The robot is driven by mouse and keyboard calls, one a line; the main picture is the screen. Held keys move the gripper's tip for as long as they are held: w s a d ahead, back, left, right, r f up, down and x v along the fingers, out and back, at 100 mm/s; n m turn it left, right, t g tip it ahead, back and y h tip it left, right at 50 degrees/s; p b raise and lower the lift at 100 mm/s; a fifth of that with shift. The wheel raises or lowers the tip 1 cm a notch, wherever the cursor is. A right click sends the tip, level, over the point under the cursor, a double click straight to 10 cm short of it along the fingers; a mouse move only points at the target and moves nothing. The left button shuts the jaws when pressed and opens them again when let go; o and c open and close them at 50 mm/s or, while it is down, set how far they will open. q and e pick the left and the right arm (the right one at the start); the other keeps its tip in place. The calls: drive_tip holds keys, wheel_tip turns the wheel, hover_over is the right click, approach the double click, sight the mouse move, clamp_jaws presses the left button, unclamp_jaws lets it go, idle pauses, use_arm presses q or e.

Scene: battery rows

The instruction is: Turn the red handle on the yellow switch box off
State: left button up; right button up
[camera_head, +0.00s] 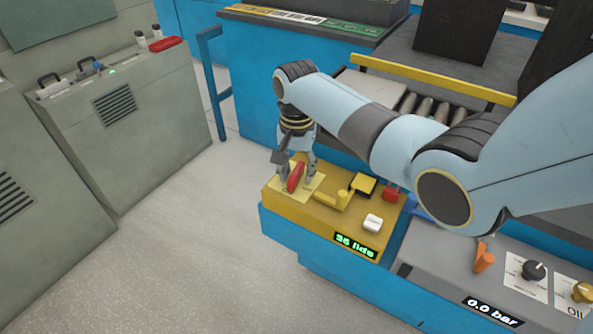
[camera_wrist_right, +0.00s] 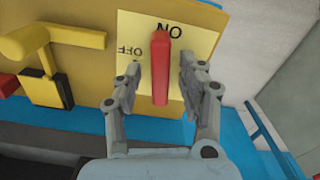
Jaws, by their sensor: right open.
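The yellow switch box (camera_head: 306,216) stands on a blue base in the lower middle of the head view. The red handle (camera_head: 296,177) sits on a pale yellow plate on top of it. In the right wrist view the red handle (camera_wrist_right: 160,66) points to the "NO" lettering, which reads upside down as ON; "OFF" (camera_wrist_right: 130,50) lies to its left. My right gripper (camera_wrist_right: 157,75) is open, with one finger on each side of the handle, apart from it. My left gripper is not in view.
A yellow lever (camera_head: 344,198), a white button (camera_head: 373,222) and a green display (camera_head: 356,246) share the box. A grey panel with an orange lever (camera_head: 484,257) and knobs lies to the right. Grey cabinets (camera_head: 140,110) stand left, across clear floor.

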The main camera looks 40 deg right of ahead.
drive_tip(key=shift+c, duration=0.2)
clamp_jaws()
idle(0.3)
drive_tip(key=shift+r+n+p, duration=0.15)
drive_tip(key=shift+n+p, duration=0.7)
drive_tip(key=shift+n, duration=0.05)
drive_tip(key=shift+n+p, duration=0.9)
drive_tip(key=shift+n, duration=0.3)
drive_tip(key=n+p, duration=0.2)
drive_tip(key=n, duration=0.3)
drive_tip(key=n+p, duration=0.1)
drive_tip(key=n, duration=0.4)
drive_tip(key=shift+n, duration=0.4)
